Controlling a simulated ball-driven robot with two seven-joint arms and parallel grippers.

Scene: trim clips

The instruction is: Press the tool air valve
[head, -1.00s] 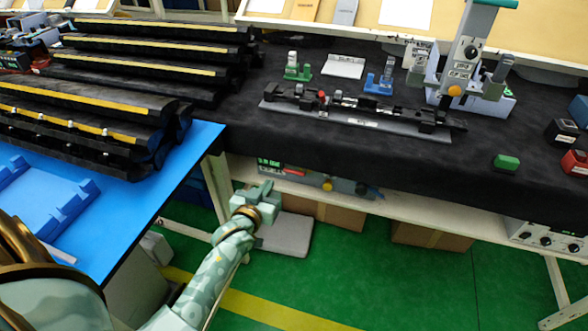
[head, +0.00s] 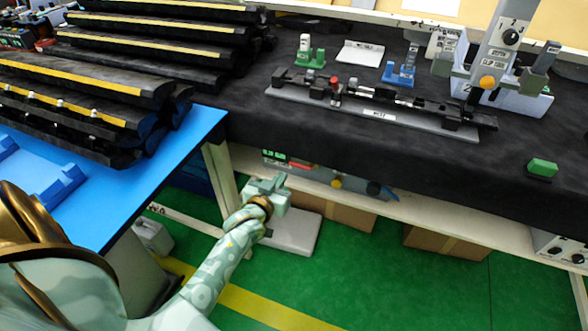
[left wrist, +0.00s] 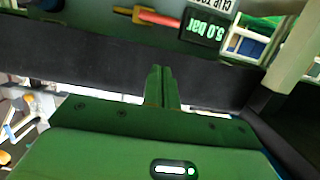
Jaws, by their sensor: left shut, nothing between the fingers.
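A grey panel (head: 318,175) sits under the black-covered bench. In the left wrist view, a red lever with an orange-yellow end (left wrist: 150,15) is on it beside a dark "5.0 bar" display (left wrist: 205,27). The lever looks like the tool air valve, but its label is only partly readable. The red part also shows small in the head view (head: 299,164). My left gripper (head: 268,184) is shut and empty, in front of and below the panel's left end, apart from it. Its closed fingers show in the left wrist view (left wrist: 160,84). My right gripper is out of view.
The bench's white lower rail (head: 420,212) runs just right of my left gripper. A blue table (head: 120,200) with black trim parts is at left. Cardboard boxes (head: 345,210) stand below the bench. The green floor (head: 390,275) in front is open.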

